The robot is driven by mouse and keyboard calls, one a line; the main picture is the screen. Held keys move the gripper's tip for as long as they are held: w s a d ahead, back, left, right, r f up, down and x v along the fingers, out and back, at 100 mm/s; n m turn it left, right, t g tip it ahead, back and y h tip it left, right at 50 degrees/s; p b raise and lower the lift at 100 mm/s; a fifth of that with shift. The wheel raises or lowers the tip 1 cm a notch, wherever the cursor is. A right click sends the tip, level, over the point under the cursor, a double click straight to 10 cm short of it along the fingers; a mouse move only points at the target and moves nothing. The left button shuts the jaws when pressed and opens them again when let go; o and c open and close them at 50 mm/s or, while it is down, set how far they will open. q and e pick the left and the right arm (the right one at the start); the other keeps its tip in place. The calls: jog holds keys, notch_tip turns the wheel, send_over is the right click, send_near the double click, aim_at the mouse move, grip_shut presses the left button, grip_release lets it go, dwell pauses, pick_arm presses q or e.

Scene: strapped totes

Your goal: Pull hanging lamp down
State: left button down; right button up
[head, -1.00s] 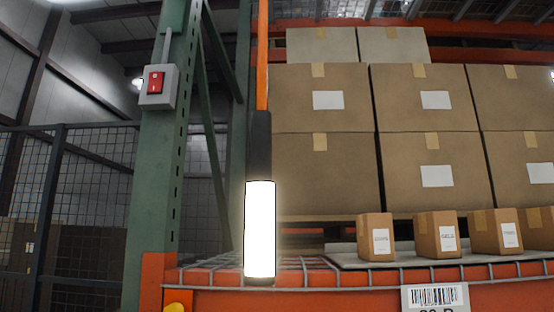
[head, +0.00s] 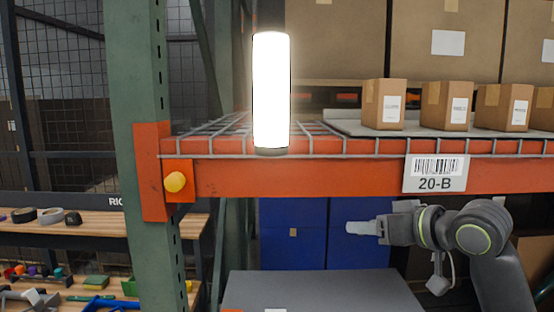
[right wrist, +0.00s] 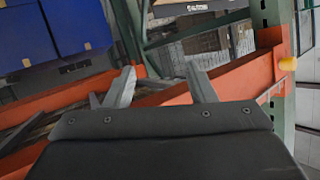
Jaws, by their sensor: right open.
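My right gripper (head: 362,228) is below the orange beam, to the right of and lower than the lamp. In the right wrist view its two fingers (right wrist: 160,88) are apart with nothing between them. The lamp does not show in the right wrist view. My left gripper is not in view.
The orange beam (head: 320,177) with tag 20-B (head: 434,173) runs between the lamp and my right arm's level. A green post (head: 150,230) with a yellow knob (head: 175,182) stands left. Small boxes (head: 384,105) sit on the shelf. A grey surface (head: 320,290) lies below.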

jog(key=s+a+r+n+y, duration=0.1)
jog(key=s+r, duration=0.2)
jog(key=r, duration=0.5)
jog(key=s+a+r+n+y, duration=0.1)
jog(key=s+r+n+y, duration=0.15)
jog(key=r, duration=0.55)
jog(key=s+a+r+y, duration=0.15)
jog(key=s+r, duration=0.25)
jog(key=r, duration=0.5)
jog(key=s+r+n+g+y, duration=0.1)
jog(key=s+r+n+y, duration=0.15)
jog(key=s+r, duration=0.95)
jog(key=p, duration=0.8)
send_over(281, 34)
jog(key=shift+w+r+n+h, duration=0.15)
jog(key=shift+w+n+h, duration=0.15)
jog(key=shift+w, duration=0.15)
jog(key=shift+w+a, duration=0.45)
jog(key=shift+a, duration=0.1)
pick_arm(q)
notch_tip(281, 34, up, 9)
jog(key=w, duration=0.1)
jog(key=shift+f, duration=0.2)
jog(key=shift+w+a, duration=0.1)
pick_arm(e)
grip_shut()
